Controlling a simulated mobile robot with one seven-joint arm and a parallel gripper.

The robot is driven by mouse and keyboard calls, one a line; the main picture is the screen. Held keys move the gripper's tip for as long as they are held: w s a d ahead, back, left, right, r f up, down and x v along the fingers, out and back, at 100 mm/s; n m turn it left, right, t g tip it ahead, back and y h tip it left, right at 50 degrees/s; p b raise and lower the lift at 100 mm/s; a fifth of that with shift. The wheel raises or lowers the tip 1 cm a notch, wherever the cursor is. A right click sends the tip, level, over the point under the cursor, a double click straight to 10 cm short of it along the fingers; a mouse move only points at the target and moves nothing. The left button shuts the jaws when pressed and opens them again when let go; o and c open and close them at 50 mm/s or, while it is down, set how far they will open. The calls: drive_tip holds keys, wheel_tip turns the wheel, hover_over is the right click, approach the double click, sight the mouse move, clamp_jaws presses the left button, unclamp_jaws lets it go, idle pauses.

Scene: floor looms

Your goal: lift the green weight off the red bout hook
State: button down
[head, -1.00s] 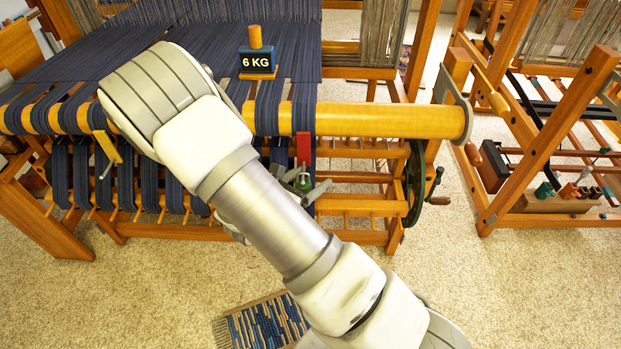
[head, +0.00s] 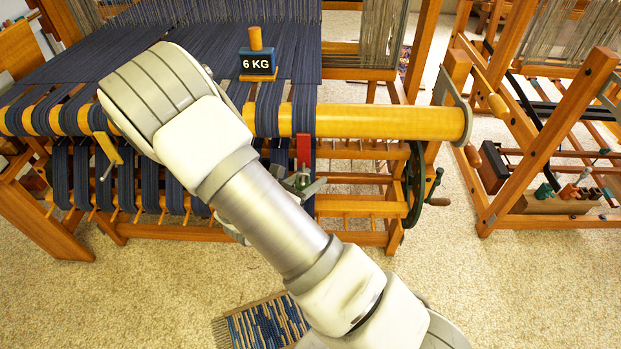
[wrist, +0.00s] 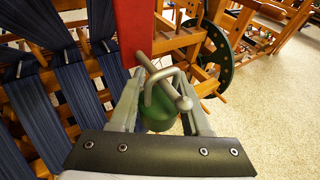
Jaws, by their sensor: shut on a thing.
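The red bout hook (head: 303,148) hangs on the front of the loom, below the wooden beam. It also shows as a red bar at the top of the wrist view (wrist: 137,30). The green weight (wrist: 158,115) sits between the fingers of my gripper (wrist: 160,104), just under the red bar. A grey metal hook (wrist: 165,77) rises from the weight and crosses the lower end of the red bar; whether they touch is unclear. My gripper is shut on the weight. In the head view my gripper (head: 302,185) partly hides the weight.
Dark blue warp bundles (wrist: 75,85) hang close at the left. The round wooden beam (head: 390,122) runs above, and a dark green wheel (head: 415,183) stands at the right. A 6 KG block (head: 257,64) sits on the warp.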

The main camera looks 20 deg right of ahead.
drive_tip(key=shift+r, duration=0.45)
drive_tip(key=s+a, duration=0.2)
drive_tip(key=s, duration=0.4)
idle(0.6)
drive_tip(key=shift+s, duration=0.15)
idle(0.4)
